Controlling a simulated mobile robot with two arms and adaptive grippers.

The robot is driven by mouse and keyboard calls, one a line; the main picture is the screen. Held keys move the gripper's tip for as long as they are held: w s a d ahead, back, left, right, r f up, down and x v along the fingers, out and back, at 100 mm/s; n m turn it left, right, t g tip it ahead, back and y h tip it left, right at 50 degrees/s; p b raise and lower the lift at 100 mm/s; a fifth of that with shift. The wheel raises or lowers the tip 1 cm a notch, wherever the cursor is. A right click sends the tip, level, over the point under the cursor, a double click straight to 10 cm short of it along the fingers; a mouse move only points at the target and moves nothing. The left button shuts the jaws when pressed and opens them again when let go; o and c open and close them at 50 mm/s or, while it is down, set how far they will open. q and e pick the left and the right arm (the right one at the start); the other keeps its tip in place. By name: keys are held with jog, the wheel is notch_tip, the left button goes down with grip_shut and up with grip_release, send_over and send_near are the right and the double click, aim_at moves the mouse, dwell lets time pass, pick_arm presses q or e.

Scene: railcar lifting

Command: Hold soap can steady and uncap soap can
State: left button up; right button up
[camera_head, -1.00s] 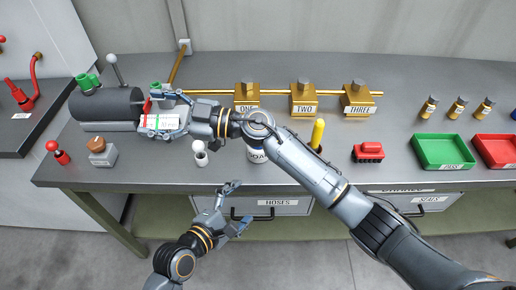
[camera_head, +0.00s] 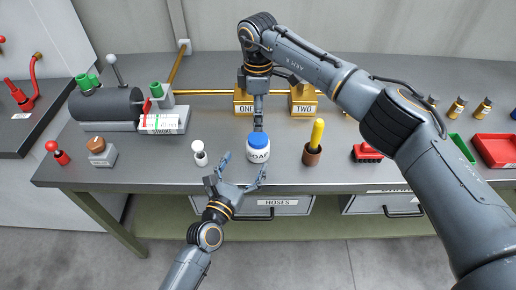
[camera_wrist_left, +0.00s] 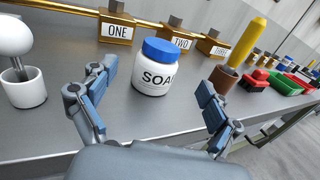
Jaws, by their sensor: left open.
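The soap can (camera_head: 258,152) is a white jar with a blue cap (camera_head: 258,140), upright on the bench; the cap is on. It also shows in the left wrist view (camera_wrist_left: 154,79), label facing me. My left gripper (camera_head: 244,167) is open in front of the can, fingers pointing at it. In the left wrist view, the can stands beyond the gap between the fingertips (camera_wrist_left: 158,90), not gripped. My right gripper (camera_head: 258,118) points down just beyond the cap in the head view. Its fingers are seen edge-on, so its opening and any contact with the cap are unclear.
A white cup with a white-topped tool (camera_head: 199,153) stands left of the can. A brown cup with a yellow-handled tool (camera_head: 313,150) stands right. Brass blocks (camera_head: 244,103) stand behind. A red brush-like block (camera_head: 366,152) lies farther right.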

aim_at(254, 147)
pick_arm(q)
jog(key=x, duration=0.9)
jog(key=shift+s, duration=0.1)
jog(key=shift+c, duration=0.4)
grip_shut()
pick_arm(e)
jog(key=shift+a, duration=0.1)
jog(key=shift+f, duration=4.05)
jog(key=shift+c, duration=0.2)
